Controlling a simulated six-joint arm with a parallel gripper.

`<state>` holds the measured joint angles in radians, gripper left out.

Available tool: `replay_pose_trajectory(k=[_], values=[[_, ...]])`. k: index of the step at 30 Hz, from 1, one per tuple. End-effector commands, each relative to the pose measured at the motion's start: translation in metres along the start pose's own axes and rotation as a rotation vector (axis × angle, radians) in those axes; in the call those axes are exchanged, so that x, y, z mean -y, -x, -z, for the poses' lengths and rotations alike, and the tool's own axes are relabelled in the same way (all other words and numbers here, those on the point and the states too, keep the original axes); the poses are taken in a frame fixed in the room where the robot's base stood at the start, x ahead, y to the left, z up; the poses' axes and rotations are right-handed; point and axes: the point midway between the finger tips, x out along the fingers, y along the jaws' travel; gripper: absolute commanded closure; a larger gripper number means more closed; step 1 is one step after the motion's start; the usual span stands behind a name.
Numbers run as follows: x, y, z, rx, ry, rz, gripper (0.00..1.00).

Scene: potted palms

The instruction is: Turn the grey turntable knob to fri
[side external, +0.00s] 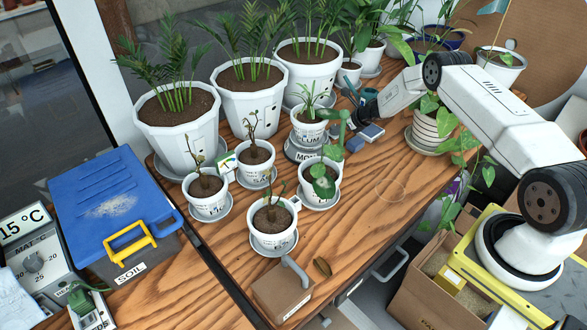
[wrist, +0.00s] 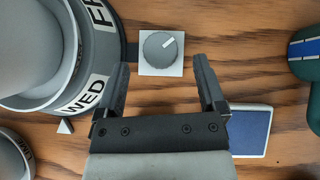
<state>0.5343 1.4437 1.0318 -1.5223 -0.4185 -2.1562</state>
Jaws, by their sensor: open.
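The grey knob (wrist: 158,46) sits on a square white plate in the wrist view. Its white pointer line aims to the upper right. The grey turntable (wrist: 103,45) lies left of it, with WED and part of another day label, starting FR, on its rim. A small pale triangle (wrist: 65,127) lies by the rim near WED. In the side view the turntable (side external: 297,151) bears a white pot (side external: 308,131) and shows a partly hidden label. My gripper (wrist: 160,63) is open and empty, its fingertips at either side of the knob plate's near edge; contact cannot be told.
A blue-topped pad (wrist: 250,131) lies right of my gripper, and a dark green object with a blue panel (wrist: 305,55) stands further right. In the side view, several potted plants crowd the table around the turntable. The wooden table (side external: 360,215) is mostly clear toward the front right.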

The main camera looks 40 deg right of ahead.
Motion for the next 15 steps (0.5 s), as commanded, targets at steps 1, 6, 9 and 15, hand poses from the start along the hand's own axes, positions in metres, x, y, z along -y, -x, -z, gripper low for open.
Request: replay_pose_trajectory(k=[1,6,9,15], values=[[-0.001,-0.004,0.001,-0.001,0.002,-0.001,0.11],[-0.001,-0.015,0.000,0.000,0.002,-0.001,0.11],[-0.001,-0.021,0.000,0.000,0.002,-0.001,0.11],[0.000,-0.028,0.000,0.000,0.002,0.000,0.11]])
